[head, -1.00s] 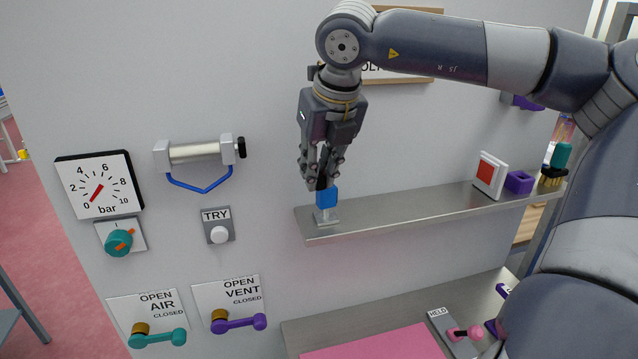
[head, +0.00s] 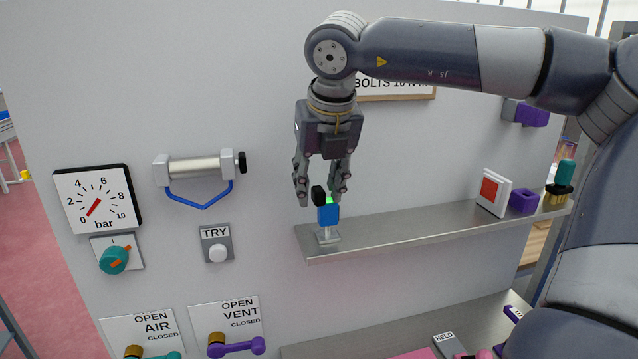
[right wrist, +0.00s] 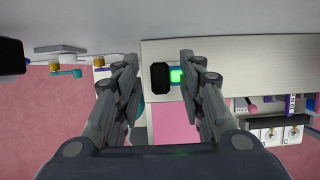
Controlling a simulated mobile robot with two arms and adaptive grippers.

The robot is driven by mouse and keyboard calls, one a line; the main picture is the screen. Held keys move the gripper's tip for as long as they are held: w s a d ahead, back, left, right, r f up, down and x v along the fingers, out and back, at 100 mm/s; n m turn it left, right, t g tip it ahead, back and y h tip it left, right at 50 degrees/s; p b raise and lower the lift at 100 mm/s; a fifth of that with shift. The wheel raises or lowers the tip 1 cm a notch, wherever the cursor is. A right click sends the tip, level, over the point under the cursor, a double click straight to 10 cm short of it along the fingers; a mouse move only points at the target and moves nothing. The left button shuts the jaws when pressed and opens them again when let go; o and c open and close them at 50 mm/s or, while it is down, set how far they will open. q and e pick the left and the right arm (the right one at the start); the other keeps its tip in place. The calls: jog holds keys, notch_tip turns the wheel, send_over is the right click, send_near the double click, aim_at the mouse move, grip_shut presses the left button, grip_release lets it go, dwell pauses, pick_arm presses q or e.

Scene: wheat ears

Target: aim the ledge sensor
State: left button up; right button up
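The ledge sensor (head: 328,215) is a small blue block on a pale metal stand near the left end of the steel ledge (head: 420,226). A black lens-like part (head: 318,195) sticks out of it on the left, and a green light shows on its top. The right wrist view shows the green light (right wrist: 176,75) and the black part (right wrist: 160,78) between the fingers. My right gripper (head: 320,194) points down just above the sensor, fingers spread to either side, with nothing held. My left gripper is not in view.
A white block with a red face (head: 491,191), a purple open box (head: 523,200) and a teal-topped item (head: 565,172) stand farther right on the ledge. A gauge (head: 97,199), a teal knob (head: 114,260) and a TRY button (head: 217,252) are on the wall at left.

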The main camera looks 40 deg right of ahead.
jog(key=shift+r, duration=0.1)
jog(key=v, duration=1.2)
